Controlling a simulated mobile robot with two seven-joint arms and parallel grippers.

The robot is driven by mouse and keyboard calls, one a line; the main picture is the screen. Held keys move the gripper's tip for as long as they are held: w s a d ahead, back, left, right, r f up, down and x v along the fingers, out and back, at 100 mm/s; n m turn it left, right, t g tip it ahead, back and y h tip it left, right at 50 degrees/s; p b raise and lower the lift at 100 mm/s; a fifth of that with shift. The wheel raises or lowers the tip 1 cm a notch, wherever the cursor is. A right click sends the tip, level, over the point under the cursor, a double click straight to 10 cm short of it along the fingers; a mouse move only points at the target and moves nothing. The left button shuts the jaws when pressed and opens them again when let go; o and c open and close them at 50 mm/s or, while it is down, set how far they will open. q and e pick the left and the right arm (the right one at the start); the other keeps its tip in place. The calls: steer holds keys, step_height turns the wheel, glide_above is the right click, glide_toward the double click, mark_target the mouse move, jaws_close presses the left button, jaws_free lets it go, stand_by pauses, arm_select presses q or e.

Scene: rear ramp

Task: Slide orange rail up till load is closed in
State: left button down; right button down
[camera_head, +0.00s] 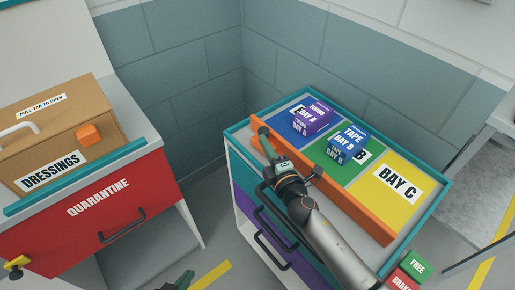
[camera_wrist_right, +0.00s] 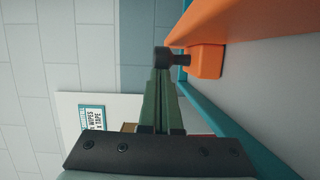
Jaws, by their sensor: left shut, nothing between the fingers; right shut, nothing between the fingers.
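The orange rail (camera_head: 350,207) runs along the near long side of the cart top, beside the coloured bays. My left gripper (camera_head: 182,282) is shut and empty at the bottom edge, mostly out of frame.
The teal-rimmed cart (camera_head: 437,190) has a bare yellow bay C (camera_head: 375,178) and drawers with dark handles. At left, a red quarantine drawer unit (camera_head: 100,222) carries a cardboard dressings box (camera_head: 85,120). Grey block walls stand behind. Open floor lies between the units.

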steer(key=w+d, duration=0.2)
steer(key=d, duration=0.2)
steer(key=w+d+b, duration=0.1)
steer(key=w+d, duration=0.5)
steer(key=d, duration=0.1)
steer(key=shift+w+d+r, duration=0.1)
steer(key=shift+w+d, duration=0.15)
steer(key=shift+d, duration=0.05)
steer(key=shift+s+a, duration=0.1)
steer(key=shift+s, duration=0.05)
